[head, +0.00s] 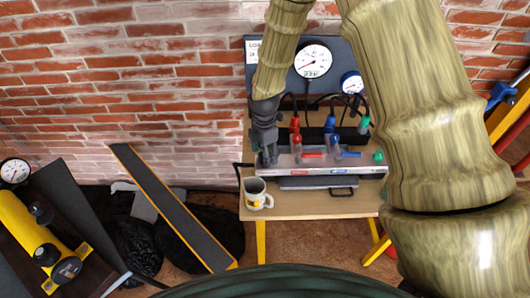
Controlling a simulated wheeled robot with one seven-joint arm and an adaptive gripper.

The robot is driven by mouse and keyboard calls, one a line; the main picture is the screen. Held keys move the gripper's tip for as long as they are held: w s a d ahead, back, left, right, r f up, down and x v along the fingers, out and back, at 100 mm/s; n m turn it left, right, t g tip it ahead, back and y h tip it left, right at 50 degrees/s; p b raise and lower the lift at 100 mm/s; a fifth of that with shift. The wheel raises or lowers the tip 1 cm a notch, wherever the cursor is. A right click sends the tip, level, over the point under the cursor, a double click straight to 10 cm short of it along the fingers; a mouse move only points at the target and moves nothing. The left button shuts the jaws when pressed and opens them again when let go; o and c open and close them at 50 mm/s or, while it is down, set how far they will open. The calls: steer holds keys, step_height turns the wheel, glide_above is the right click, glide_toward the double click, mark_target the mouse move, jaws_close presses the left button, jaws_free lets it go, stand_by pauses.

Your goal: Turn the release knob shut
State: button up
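A grey valve manifold (330,170) stands on a wooden table, with a red lever (311,155), a blue lever (349,155) and a small green knob (378,156) at its right end. I cannot tell for sure which part is the release knob. My gripper (268,160) points down at the manifold's left end, left of the red lever. Its fingers are small and dark here, and whether they touch or hold anything is unclear. Whatever lies directly behind or between the fingers is hidden.
A mug (256,194) stands on the table (300,207) just below my gripper. A large gauge (313,61) and a smaller blue gauge (352,83) rise behind the manifold, with hoses. A yellow cylinder (28,228) lies at far left. My arm covers the right side.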

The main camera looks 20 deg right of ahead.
steer(key=shift+f, duration=0.5)
steer(key=shift+c, duration=0.2)
steer(key=c, duration=1)
